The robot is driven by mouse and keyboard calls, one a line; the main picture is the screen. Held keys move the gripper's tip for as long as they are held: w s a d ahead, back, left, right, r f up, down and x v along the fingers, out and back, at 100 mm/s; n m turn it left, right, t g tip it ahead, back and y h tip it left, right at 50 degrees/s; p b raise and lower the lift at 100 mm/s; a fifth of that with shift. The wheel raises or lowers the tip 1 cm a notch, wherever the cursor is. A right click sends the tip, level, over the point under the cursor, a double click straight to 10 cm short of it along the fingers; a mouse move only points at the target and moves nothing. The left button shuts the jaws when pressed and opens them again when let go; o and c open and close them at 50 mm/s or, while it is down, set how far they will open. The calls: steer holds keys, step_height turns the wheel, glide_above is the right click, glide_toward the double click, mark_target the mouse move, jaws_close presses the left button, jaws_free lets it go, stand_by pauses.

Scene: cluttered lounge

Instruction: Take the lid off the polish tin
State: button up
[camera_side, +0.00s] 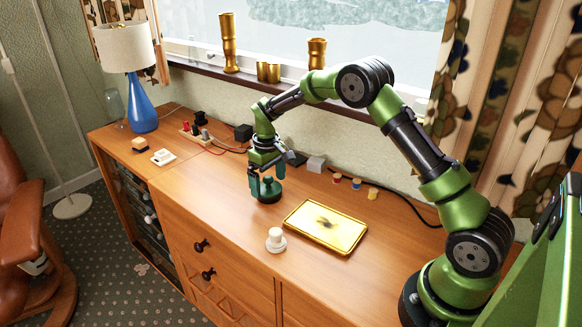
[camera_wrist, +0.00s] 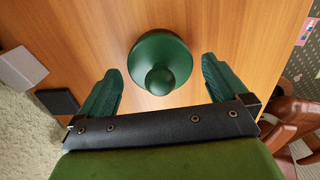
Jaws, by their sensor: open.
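The polish tin (camera_side: 269,192) looks dark green and round and stands upright on the wooden cabinet top. In the wrist view its round green lid (camera_wrist: 149,51) with a ball knob (camera_wrist: 159,79) shows from above; the lid appears to be on and hides the tin's body. My gripper (camera_side: 264,180) is open and points down over the tin. In the wrist view its two green fingers lie left and right of the lid, with a visible gap on each side. Nothing is held. In the side view a finger partly hides the tin.
A yellow tray (camera_side: 300,212) with a dark item lies to the right of the tin. A white knobbed object (camera_side: 276,238) stands near the front edge. Small spools (camera_side: 356,184), a grey block (camera_side: 316,164) and cables are behind.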

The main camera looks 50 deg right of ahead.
steer(key=shift+f, duration=0.25)
steer(key=c, duration=0.9)
steer(key=shift+r, duration=0.2)
